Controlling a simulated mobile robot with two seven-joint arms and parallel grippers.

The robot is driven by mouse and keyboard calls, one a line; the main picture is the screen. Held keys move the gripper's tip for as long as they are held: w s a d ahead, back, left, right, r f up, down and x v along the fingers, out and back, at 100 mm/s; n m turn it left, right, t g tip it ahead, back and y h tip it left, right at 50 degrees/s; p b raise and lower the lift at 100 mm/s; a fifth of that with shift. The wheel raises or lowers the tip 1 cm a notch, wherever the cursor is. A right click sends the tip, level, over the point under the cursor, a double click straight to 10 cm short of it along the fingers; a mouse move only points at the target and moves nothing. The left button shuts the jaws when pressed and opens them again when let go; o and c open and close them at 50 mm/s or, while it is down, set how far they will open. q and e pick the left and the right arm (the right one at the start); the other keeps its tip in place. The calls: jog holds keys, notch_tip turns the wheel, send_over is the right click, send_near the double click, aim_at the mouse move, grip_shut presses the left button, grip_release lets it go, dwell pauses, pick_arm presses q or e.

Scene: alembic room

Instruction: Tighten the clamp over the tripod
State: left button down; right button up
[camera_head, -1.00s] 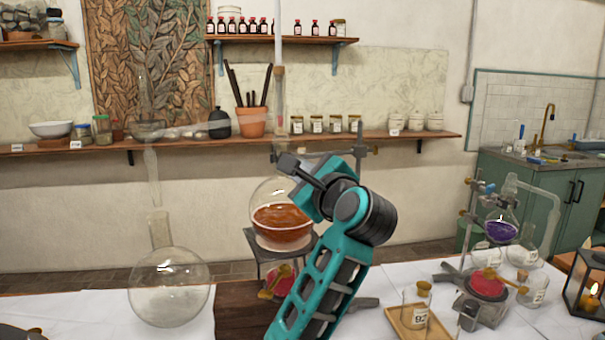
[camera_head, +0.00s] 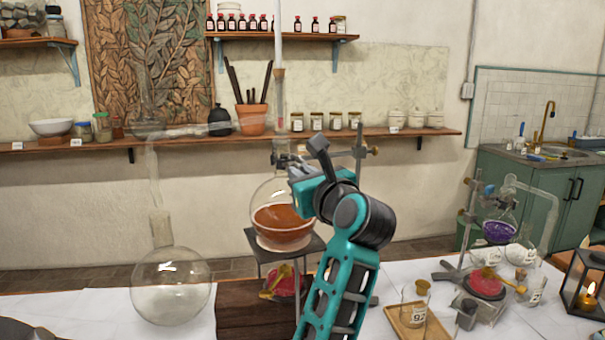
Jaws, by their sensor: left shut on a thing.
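A round flask (camera_head: 270,196) with orange-brown liquid stands on a dark tripod (camera_head: 258,250) at centre. A red-topped burner (camera_head: 291,279) is under it. A metal stand rod (camera_head: 359,140) rises behind my arm and carries a brass-ended boss (camera_head: 373,151). My right gripper is not in view.
A large empty glass flask (camera_head: 172,287) stands left, joined by glass tubing (camera_head: 215,130) to the flask's upper column. A wooden tray (camera_head: 398,318) with a labelled bottle, a second stand with purple flask (camera_head: 499,230), and a lantern (camera_head: 584,285) stand right.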

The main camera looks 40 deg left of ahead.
pick_arm(q)
jog(key=shift+f+m, duration=0.1)
jog(key=shift+m, duration=9.5)
jog(key=c, duration=1.2)
grip_release()
jog(key=shift+o, duration=0.2)
jog(key=shift+d, duration=0.1)
